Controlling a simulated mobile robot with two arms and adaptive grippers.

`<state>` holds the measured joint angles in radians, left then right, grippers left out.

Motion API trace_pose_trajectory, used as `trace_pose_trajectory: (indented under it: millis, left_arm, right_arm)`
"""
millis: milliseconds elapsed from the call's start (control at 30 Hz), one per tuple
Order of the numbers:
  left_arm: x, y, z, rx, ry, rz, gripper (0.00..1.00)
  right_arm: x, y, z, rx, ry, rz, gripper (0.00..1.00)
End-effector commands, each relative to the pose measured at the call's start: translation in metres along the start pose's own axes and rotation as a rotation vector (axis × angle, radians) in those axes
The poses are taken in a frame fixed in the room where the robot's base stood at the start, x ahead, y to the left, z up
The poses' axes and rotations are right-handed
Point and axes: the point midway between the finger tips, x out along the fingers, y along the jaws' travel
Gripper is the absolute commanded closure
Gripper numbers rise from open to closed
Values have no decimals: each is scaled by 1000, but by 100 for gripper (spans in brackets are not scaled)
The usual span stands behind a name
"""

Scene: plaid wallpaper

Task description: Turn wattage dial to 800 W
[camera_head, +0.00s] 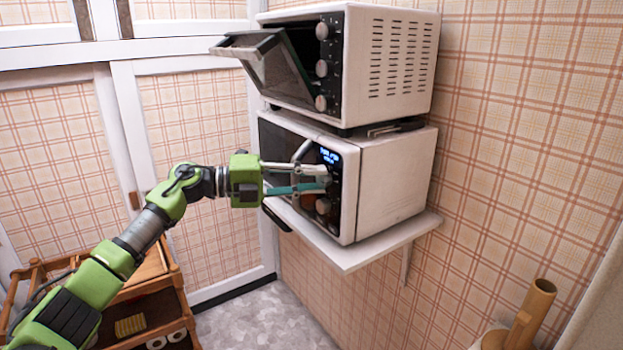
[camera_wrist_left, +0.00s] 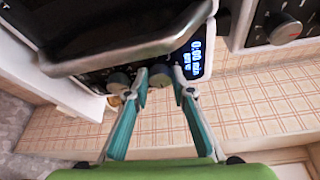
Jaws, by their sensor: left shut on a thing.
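The lower white microwave (camera_head: 385,185) stands on a wall shelf. Its black panel has a lit display (camera_head: 330,156) and two round dials. The display also shows in the left wrist view (camera_wrist_left: 197,58), reading "0:00 min" above a smaller line too blurred to read surely. My left gripper (camera_head: 325,179) is at the panel, its fingers shut around the upper dial (camera_wrist_left: 160,73), the one nearer the display. The lower dial (camera_head: 322,206) is outside the fingers, and it shows beside them in the wrist view (camera_wrist_left: 118,82). Dial markings cannot be read. My right gripper is not in view.
A toaster oven (camera_head: 390,60) with its door (camera_head: 262,62) hanging partly open sits on top of the microwave. The microwave's door handle (camera_wrist_left: 130,48) runs close to the fingers. A wooden cart (camera_head: 180,305) stands at lower left, near my left arm.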

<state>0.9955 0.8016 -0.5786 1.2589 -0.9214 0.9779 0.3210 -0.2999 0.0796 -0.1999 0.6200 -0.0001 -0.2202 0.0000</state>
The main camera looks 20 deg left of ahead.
Motion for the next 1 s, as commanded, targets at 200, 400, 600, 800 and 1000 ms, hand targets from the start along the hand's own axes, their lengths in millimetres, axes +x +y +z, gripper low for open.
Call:
trace_pose_trajectory:
  millis: [200,400,600,800,1000]
  left_arm:
    - [0,0,0,30,-1,13,99]
    - [0,0,0,33,-1,15,99]
    - [0,0,0,32,-1,14,73]
    - [0,0,0,31,-1,14,61]
    - [-1,0,0,30,-1,13,61]
  right_arm:
    - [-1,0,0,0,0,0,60]
    - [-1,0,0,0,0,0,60]
    - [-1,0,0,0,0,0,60]
    - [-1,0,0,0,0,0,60]
    - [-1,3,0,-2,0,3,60]
